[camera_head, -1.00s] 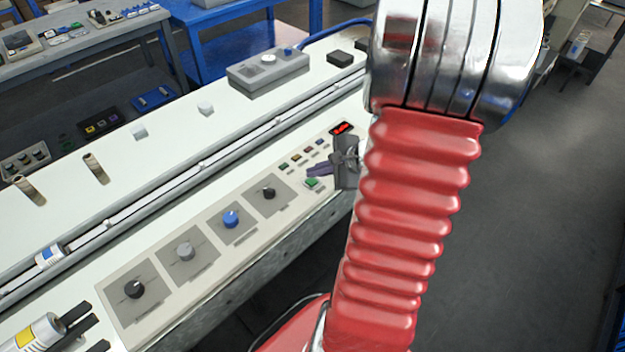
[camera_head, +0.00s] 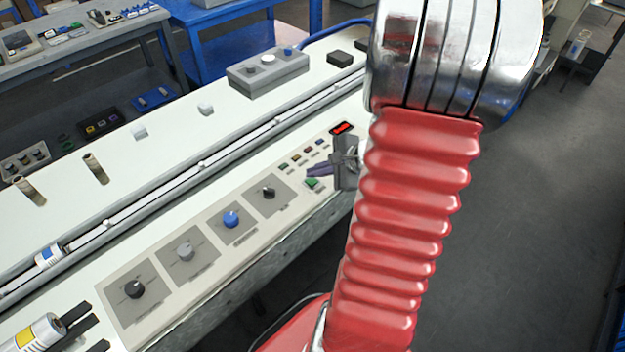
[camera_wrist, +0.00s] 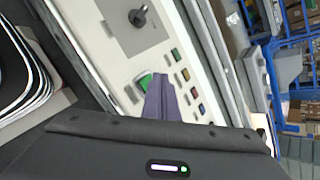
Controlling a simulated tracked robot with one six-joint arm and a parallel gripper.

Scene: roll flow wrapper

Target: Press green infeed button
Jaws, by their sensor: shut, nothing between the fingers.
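The green button (camera_head: 312,183) sits on the pale control panel, right of the row of knobs in the head view. In the wrist view the green button (camera_wrist: 145,81) shows beside the tips of my gripper. My gripper (camera_head: 312,170) is shut and empty, its purple fingers just above and beside the green button in the head view. In the wrist view the closed fingers (camera_wrist: 160,82) partly overlap the button's edge. I cannot tell whether the tips touch it.
A black knob (camera_head: 268,193) and a blue knob (camera_head: 231,219) stand to the left. A conveyor rail runs behind the panel.

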